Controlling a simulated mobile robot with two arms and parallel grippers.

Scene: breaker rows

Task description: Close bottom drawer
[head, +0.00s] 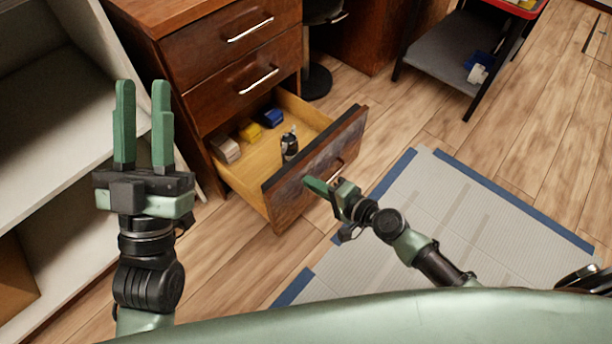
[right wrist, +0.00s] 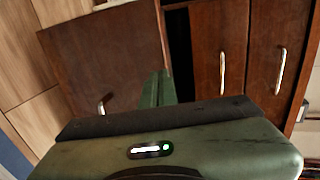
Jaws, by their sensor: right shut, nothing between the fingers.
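The bottom drawer (head: 320,165) of the brown wooden cabinet is pulled out in the head view. Inside it lie a whitish block, a yellow block, a blue block (head: 272,117) and a dark bottle (head: 289,145). My right gripper (head: 318,186) is shut and empty, its fingertips at the outer face of the drawer front, close to its handle. Whether they touch cannot be told. In the right wrist view the fingers (right wrist: 157,88) point at the drawer front (right wrist: 105,62). My left gripper (head: 142,84) is open and empty, raised left of the cabinet.
Two closed drawers with silver handles (head: 250,30) sit above the open one. A white shelf unit (head: 60,120) stands at left. A grey mat with blue edges (head: 450,215) lies on the wooden floor in front. A black-framed rack (head: 450,50) stands at back right.

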